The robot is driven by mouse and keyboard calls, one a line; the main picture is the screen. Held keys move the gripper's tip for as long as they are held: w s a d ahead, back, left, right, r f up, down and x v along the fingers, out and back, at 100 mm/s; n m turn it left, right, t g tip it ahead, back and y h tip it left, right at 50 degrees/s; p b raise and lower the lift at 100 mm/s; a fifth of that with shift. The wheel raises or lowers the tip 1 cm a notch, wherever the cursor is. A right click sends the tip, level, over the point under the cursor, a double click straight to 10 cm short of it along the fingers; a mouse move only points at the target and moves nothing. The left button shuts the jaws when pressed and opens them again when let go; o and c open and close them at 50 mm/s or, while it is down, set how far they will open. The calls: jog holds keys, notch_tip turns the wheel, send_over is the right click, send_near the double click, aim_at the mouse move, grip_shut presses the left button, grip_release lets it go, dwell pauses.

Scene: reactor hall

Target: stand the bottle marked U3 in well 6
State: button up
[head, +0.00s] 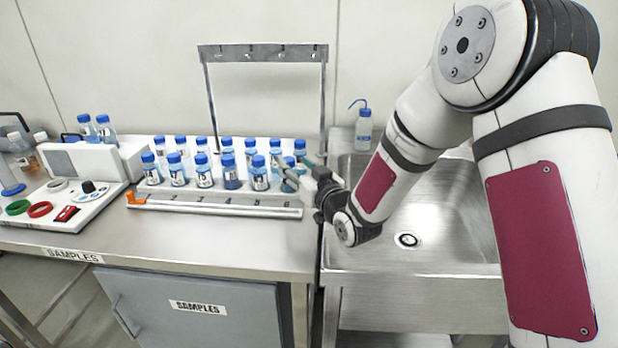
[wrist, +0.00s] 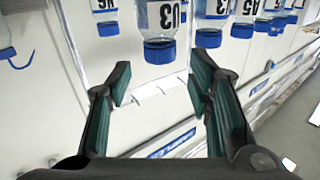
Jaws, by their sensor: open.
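The bottle marked U3 (wrist: 162,18) has a blue cap and clear body. In the wrist view, which looks upside down, it lies ahead between my fingertips, with gaps on both sides. My gripper (head: 289,179) is open at the right end of the rack; its fingers also show in the wrist view (wrist: 162,82). In the head view a blue-capped bottle (head: 288,162) stands upright in the front row behind the number 6, partly hidden by my fingers. It appears to be U3, though its label is hidden here. Its base in well 6 is hidden too.
The white rack (head: 215,203) carries several other blue-capped bottles close to the left and behind. A metal frame (head: 263,53) rises behind it. A sink (head: 420,215) and a wash bottle (head: 364,127) are on the right. A control panel (head: 60,208) is on the left.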

jog(key=v, duration=0.7)
jog(key=shift+d, duration=0.1)
jog(key=s+d+r+m+g+h, duration=0.25)
jog(key=s+d+h, duration=0.25)
jog(key=s+d, duration=0.3)
jog(key=s+d+r+m+g+h, duration=0.1)
jog(key=s+d+r+g+h, duration=0.25)
jog(key=s+d, duration=0.4)
jog(key=s+d+m+g, duration=0.1)
jog(key=s+d+g, duration=0.2)
jog(key=s, duration=0.8)
jog(key=s+d+m+g+h, duration=0.1)
jog(key=s+d+g, duration=0.2)
jog(key=s, duration=0.9)
jog(key=shift+s+g, duration=0.3)
